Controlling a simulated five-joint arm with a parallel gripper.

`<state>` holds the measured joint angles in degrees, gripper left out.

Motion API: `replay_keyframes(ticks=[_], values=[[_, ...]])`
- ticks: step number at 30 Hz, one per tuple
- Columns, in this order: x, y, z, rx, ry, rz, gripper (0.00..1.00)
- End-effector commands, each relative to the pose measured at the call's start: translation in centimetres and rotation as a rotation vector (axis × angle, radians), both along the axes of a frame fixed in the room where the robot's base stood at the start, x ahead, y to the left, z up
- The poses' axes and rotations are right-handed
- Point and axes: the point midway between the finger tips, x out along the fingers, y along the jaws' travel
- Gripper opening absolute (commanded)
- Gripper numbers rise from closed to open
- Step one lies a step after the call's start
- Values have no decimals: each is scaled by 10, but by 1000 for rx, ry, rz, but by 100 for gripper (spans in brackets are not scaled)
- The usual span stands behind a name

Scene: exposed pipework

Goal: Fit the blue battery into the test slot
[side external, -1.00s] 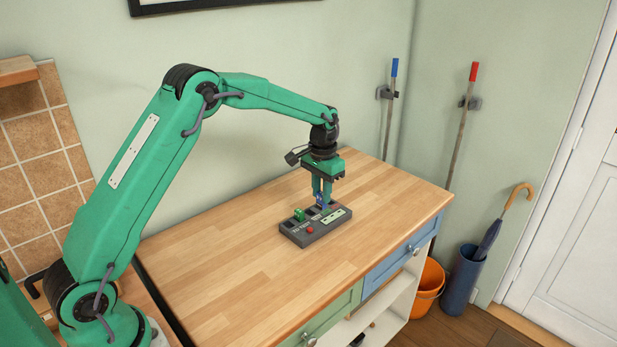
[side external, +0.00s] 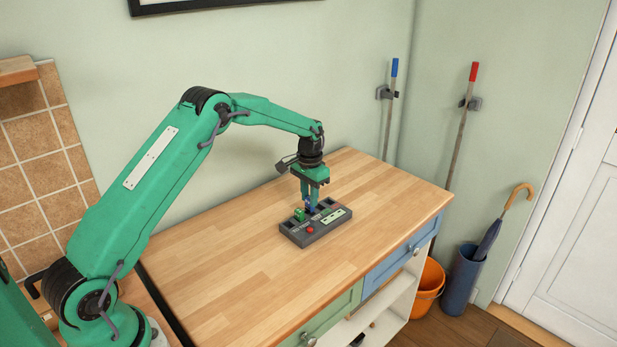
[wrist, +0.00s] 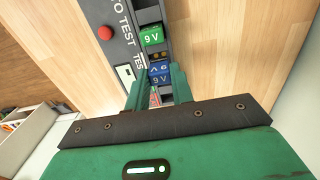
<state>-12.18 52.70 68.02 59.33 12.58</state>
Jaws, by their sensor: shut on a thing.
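The blue battery (wrist: 160,73), marked 9 V, is between the fingers of my gripper (wrist: 159,90), which is shut on it. In the side view my gripper (side external: 311,204) points straight down over the tester, with the blue battery (side external: 310,209) low at its slots. I cannot tell whether its lower end is inside a slot. The dark grey tester (side external: 310,237) lies on the worktop; its face also shows in the wrist view (wrist: 118,52), with TEST lettering. The slot under the battery is mostly hidden by the battery and fingers.
A green 9 V battery (wrist: 152,38) sits in the tester's row of slots, close beside the blue one; it also shows in the side view (side external: 299,214). The tester has a red button (side external: 310,230). The wooden worktop (side external: 230,255) around it is clear.

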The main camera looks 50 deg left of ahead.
Motion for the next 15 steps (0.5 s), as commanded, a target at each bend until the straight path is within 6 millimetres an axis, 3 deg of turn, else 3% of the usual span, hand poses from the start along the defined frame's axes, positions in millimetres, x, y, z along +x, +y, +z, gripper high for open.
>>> replay_keyframes(ticks=[6,15], values=[[0,0,-21,0,-1,0,1],[0,0,-23,0,-1,0,1]])
